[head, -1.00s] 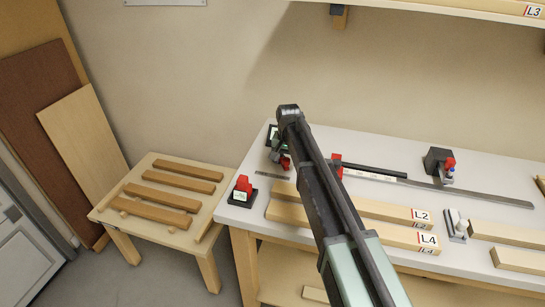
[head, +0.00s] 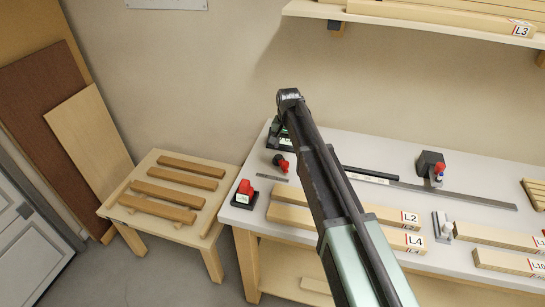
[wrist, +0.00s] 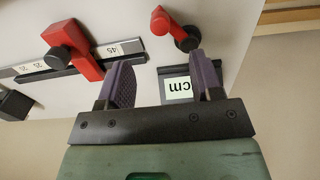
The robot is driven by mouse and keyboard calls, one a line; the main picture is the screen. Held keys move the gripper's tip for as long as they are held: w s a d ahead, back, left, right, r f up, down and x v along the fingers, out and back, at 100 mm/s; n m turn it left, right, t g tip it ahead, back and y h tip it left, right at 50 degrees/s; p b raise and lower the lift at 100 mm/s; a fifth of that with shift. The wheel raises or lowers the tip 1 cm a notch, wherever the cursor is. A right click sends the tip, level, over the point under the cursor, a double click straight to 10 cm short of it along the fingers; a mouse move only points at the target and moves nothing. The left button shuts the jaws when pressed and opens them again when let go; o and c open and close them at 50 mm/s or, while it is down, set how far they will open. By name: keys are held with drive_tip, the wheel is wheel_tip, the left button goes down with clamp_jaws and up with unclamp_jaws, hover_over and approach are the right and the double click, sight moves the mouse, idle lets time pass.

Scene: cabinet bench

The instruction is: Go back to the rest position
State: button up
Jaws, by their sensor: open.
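My gripper shows in the wrist view (wrist: 163,80) with its two purple pads apart and nothing between them. It hovers over the grey bench top (head: 320,137) near its back left corner. A dark box with a "cm" display (wrist: 178,88) lies beyond the pads in the wrist view, apparently below them. In the head view my arm reaches up from the lower right, and its dark wrist partly covers this box (head: 274,140). The fingertips are hidden there.
A red-handled clamp (head: 281,163), a red switch (head: 245,188) and a ruler rail (head: 450,189) with a red slider (wrist: 72,48) lie on the bench. Labelled boards (head: 385,212) lie along its front. A side table (head: 150,162) holds several wooden strips. A shelf (head: 310,8) hangs above.

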drive_tip(key=shift+s+n, duration=0.4)
drive_tip(key=shift+n, duration=0.1)
drive_tip(key=s+d, duration=0.4)
drive_tip(key=s, duration=0.6)
drive_tip(key=s+d+n, duration=0.1)
drive_tip(key=s+d, duration=0.4)
drive_tip(key=s, duration=0.4)
drive_tip(key=s+d+n, duration=0.1)
drive_tip(key=s+d, duration=0.4)
drive_tip(key=s, duration=0.5)
drive_tip(key=shift+s, duration=0.3)
